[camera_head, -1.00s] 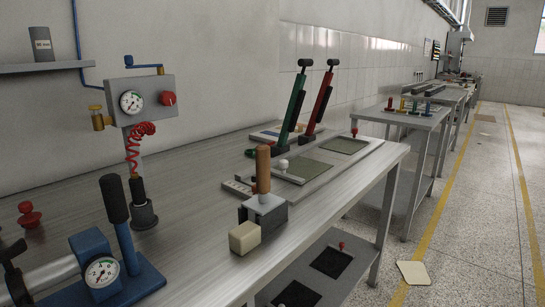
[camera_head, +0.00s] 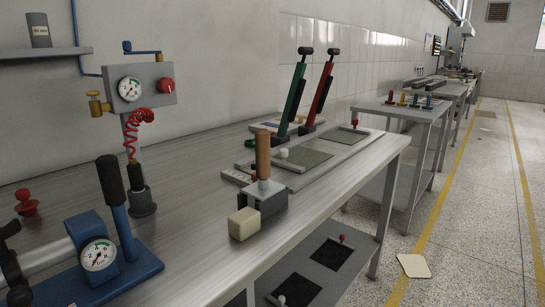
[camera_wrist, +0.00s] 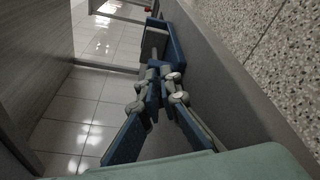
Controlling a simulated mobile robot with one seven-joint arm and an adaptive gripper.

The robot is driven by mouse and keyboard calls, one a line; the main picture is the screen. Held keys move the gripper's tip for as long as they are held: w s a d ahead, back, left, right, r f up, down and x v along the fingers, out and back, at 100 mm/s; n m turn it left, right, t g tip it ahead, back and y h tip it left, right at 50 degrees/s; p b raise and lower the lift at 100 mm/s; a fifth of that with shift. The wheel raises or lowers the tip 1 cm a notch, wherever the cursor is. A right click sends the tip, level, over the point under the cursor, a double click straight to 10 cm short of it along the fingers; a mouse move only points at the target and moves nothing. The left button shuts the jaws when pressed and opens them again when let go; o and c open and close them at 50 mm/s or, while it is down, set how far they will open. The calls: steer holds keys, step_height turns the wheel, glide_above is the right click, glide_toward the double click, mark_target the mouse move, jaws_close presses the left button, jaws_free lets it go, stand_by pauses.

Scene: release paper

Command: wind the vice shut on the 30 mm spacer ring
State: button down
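I cannot make out a vice or a spacer ring in either view. My gripper (camera_wrist: 157,73) shows in the wrist view, with blue fingers and pale round pivots. Its fingers converge and look shut, with nothing visible between the tips. It is clear of the bench top, beside a grey edge and above a tiled floor. My gripper is not visible in the head view. A small grey block device (camera_head: 266,202) with an upright wooden handle stands at the front edge of the bench in the head view, a cream block (camera_head: 244,224) at its front.
The long metal bench (camera_head: 190,235) also carries a blue gauge tool (camera_head: 98,256), a grey gauge box (camera_head: 139,92) and green and red levers (camera_head: 294,92). A second bench (camera_head: 410,112) stands behind. An open floor aisle (camera_head: 470,220) runs along the right.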

steer(key=shift+a+f, duration=0.2)
steer(key=shift+f, duration=0.1)
steer(key=shift+s+d+r, duration=0.1)
steer(key=shift+s+d, duration=0.15)
steer(key=shift+d, duration=0.05)
steer(key=shift+w+a+f+b+v, duration=0.1)
steer(key=shift+a+b+v, duration=0.1)
steer(key=shift+v, duration=0.75)
steer(key=shift+w+a+f+b+v, duration=0.1)
steer(key=shift+a+b+v, duration=0.05)
steer(key=shift+v, duration=0.8)
steer(key=shift+w+a+f+b+v, duration=0.1)
steer(key=shift+a+b+v, duration=0.1)
steer(key=shift+v, duration=0.75)
